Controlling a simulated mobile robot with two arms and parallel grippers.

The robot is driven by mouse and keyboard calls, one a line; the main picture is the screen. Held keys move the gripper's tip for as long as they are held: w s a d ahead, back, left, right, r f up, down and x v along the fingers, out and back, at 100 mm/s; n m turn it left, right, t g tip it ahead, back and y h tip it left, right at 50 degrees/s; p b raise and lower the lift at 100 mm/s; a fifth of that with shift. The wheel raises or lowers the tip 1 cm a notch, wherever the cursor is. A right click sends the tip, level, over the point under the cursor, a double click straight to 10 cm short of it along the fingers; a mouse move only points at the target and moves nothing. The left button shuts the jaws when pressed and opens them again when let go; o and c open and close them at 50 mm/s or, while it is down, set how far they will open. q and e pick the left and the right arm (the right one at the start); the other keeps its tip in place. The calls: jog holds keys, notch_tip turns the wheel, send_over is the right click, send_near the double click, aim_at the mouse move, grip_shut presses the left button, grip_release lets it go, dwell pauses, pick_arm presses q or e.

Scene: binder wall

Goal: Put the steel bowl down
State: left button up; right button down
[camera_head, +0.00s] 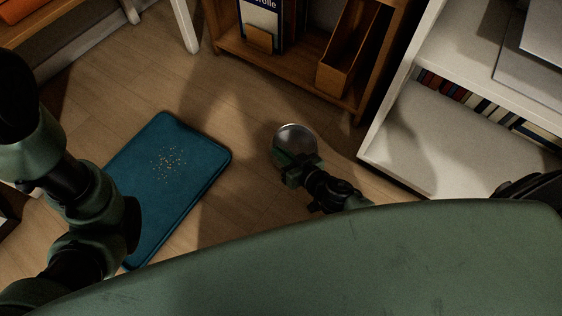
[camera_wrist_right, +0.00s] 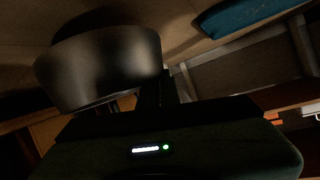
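The steel bowl (camera_head: 295,137) is round and grey and shows near the middle of the head view, right of the blue mat (camera_head: 160,210). My right gripper (camera_head: 296,158) is at the bowl's near edge and appears shut on it. In the right wrist view the bowl (camera_wrist_right: 100,68) looks dark and fills the upper left, against my gripper's fingers (camera_wrist_right: 155,95). Its inside is hidden there. I cannot tell whether the bowl touches the floor. My left arm shows at the left of the head view, but its gripper does not.
Small pale crumbs (camera_head: 170,161) lie on the mat. A wooden shelf (camera_head: 290,68) with a binder and an orange holder (camera_head: 345,55) stands behind. A white shelf unit (camera_head: 425,160) stands at right. Bare floor (camera_head: 240,190) lies between mat and bowl.

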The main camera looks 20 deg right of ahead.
notch_tip(320, 180, down, 4)
jog(key=b, duration=0.3)
jog(key=shift+r, duration=0.1)
jog(key=c, duration=1.6)
grip_release()
jog(key=shift+c, duration=0.2)
